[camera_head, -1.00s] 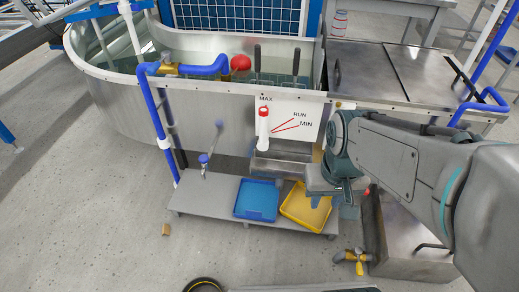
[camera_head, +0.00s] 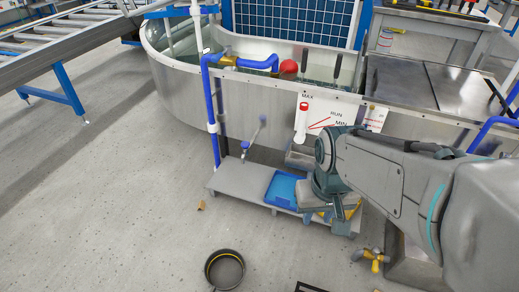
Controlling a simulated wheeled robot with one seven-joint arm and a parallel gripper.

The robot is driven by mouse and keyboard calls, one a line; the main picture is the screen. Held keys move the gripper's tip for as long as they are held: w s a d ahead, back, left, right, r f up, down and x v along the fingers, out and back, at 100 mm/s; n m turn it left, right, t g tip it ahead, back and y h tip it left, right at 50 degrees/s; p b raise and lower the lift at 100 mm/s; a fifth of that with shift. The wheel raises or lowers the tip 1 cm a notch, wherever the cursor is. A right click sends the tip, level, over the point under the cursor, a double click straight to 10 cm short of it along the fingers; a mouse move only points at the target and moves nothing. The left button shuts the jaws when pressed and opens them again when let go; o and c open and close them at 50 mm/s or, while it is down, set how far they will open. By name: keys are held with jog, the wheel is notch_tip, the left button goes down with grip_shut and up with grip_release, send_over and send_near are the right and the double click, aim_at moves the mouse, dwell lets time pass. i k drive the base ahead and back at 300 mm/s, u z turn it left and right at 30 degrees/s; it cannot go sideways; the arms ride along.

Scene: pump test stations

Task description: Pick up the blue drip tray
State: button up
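The blue drip tray (camera_head: 282,190) lies on a low grey shelf (camera_head: 236,181) at the foot of the metal tank. Its left part shows clearly, and its right part is hidden by my arm's end. My gripper (camera_head: 338,212) points down over the right side of the shelf, just right of the blue tray in the picture. I cannot tell whether it touches anything. Its fingers are too small and dark to read as open or shut. A yellow tray (camera_head: 322,216) is mostly hidden behind my gripper.
The metal tank (camera_head: 180,90) rises behind the shelf, with blue pipes (camera_head: 211,100) and a valve post (camera_head: 247,145) at the shelf's left. A round black-rimmed item (camera_head: 225,270) and a brass valve (camera_head: 372,257) lie on the floor. The floor at left is open.

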aim_at(280, 192)
jog(key=u, duration=2.6)
jog(key=k, duration=1.1)
jog(key=z, duration=1.15)
jog(key=i, duration=1)
